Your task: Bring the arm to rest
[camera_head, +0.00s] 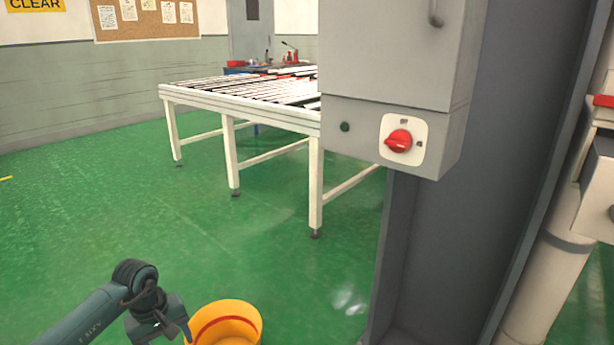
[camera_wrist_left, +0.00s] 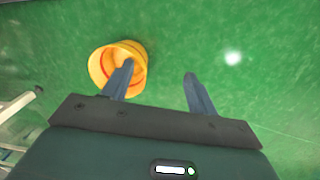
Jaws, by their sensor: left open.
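My left arm comes in from the lower left of the head view, with its left gripper (camera_head: 183,327) low in the picture beside a yellow bucket. In the left wrist view the two fingers of the left gripper (camera_wrist_left: 158,88) stand apart with nothing between them. The left finger overlaps the bucket in that picture; I cannot tell that they touch. My right gripper does not show in either view.
The yellow bucket (camera_head: 228,322) stands on the green floor, cut off by the bottom edge. A grey cabinet with a red rotary switch (camera_head: 398,141) hangs on a dark column (camera_head: 460,240) at right. A white roller table (camera_head: 240,117) stands behind. Open floor lies at left.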

